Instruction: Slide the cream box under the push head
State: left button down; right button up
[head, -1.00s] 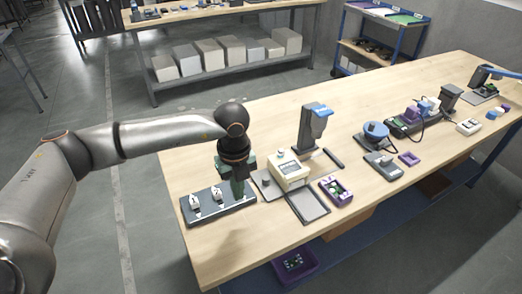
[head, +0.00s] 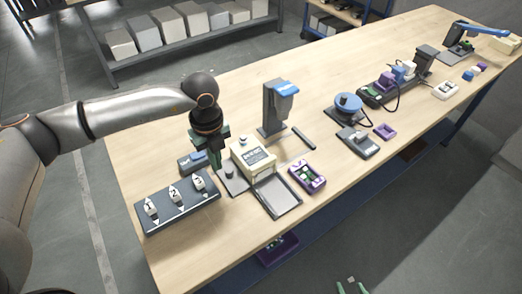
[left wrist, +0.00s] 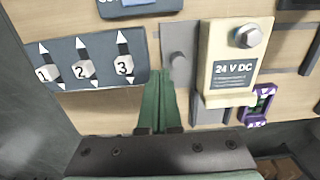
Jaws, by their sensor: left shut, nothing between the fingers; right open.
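The cream box (head: 246,151), with a dark label and a round knob on top, stands on the table beside grey plates. In the left wrist view the cream box (left wrist: 211,62) reads "24 V DC". A grey upright press with a blue-topped head (head: 284,90), which looks like the push head, stands behind it to the right. The box is not under that head. My left gripper (head: 216,166) points down, its green fingers shut and empty, just left of the box; the fingers (left wrist: 158,98) also show in the left wrist view. My right gripper's open fingertips (head: 346,284) show at the bottom edge.
A panel with three numbered switches (head: 178,204) lies left of the box. A grey tray (head: 280,196) and a purple bin (head: 307,176) are in front and to the right. A dark bar (head: 303,138) lies near the press. The front table edge is clear.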

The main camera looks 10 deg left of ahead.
aim_at(260, 148)
pick_arm(q)
jog(key=shift+f+b, duration=1.5)
jog(key=shift+f, duration=0.95)
jog(key=shift+w+d+b, duration=0.8)
jog(key=shift+w+d, duration=0.45)
jog(key=shift+w, duration=0.15)
jog(key=shift+w+d+b, duration=0.75)
jog(key=shift+w+d, duration=0.45)
jog(key=shift+w, duration=0.2)
jog(key=shift+w+d+b, duration=1.45)
jog(key=shift+w+d, duration=0.55)
jog(key=shift+w, duration=0.2)
jog(key=shift+s+a+r+p, duration=0.1)
jog(key=shift+s+a+p, duration=0.15)
jog(key=shift+p, duration=0.1)
jog(key=shift+r+p, duration=2.1)
jog(key=shift+r, duration=0.9)
jog(key=shift+f, duration=0.1)
